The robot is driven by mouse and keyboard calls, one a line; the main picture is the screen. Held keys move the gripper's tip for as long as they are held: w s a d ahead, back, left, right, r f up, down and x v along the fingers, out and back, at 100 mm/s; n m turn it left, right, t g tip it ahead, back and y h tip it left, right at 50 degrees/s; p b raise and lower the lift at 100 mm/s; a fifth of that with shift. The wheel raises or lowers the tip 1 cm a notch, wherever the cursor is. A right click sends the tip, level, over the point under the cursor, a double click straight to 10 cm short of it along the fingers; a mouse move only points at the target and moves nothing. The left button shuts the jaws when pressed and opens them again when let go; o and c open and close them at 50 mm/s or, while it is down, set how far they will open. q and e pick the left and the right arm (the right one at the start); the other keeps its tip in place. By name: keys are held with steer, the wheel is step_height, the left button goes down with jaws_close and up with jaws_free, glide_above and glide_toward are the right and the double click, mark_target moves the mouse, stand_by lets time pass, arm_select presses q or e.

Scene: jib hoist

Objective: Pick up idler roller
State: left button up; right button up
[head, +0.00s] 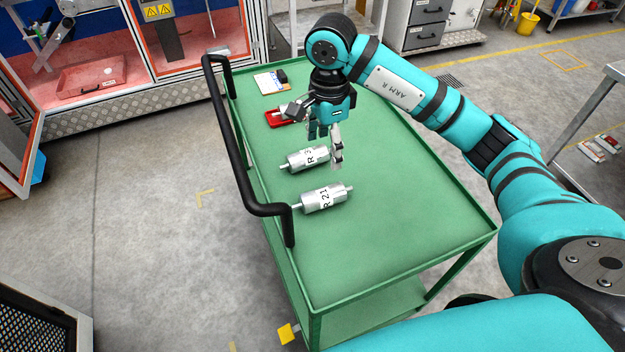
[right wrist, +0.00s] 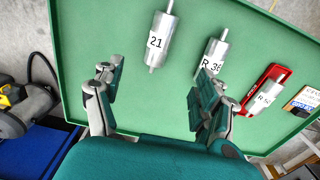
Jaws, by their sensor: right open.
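Three silver rollers with thin end shafts are on the green cart top (head: 400,215). The nearest roller, marked R 21 (head: 323,199), lies beside a second roller (head: 308,158), whose label reads about R 36 (right wrist: 212,62) in the right wrist view. The third roller (right wrist: 264,97) lies on a red holder (right wrist: 246,108). My right gripper (head: 325,148) points down above the cart, close to the second roller and partly over it in the head view. Its fingers (right wrist: 155,88) are spread, with nothing between them. My left gripper is not in view.
A black handle (head: 240,165) rises along the cart's left edge. A notepad (head: 269,82) and a small black item (head: 281,76) lie at the far end. The cart's near right part is bare. A metal table (head: 590,115) stands at right.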

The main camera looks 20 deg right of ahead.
steer(key=f, duration=0.2)
steer(key=p, duration=0.2)
glide_above(323, 191)
step_height(323, 191, down, 7)
steer(key=shift+s+d+r, duration=0.1)
steer(key=shift+d+r, duration=0.05)
steer(key=shift+r, duration=0.05)
steer(key=f, duration=0.2)
steer(key=shift+w+f+p, duration=0.2)
steer(key=shift+f+p, duration=0.1)
steer(key=shift+s+f+p, duration=0.15)
steer(key=shift+f+p, duration=0.2)
steer(key=shift+f, duration=0.45)
step_height(323, 191, down, 4)
steer(key=shift+r+p, duration=0.15)
steer(key=shift+p, duration=0.5)
steer(key=shift+f, duration=0.3)
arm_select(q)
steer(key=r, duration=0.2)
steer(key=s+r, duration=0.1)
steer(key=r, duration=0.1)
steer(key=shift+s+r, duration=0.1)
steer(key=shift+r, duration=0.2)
arm_select(e)
jaws_close()
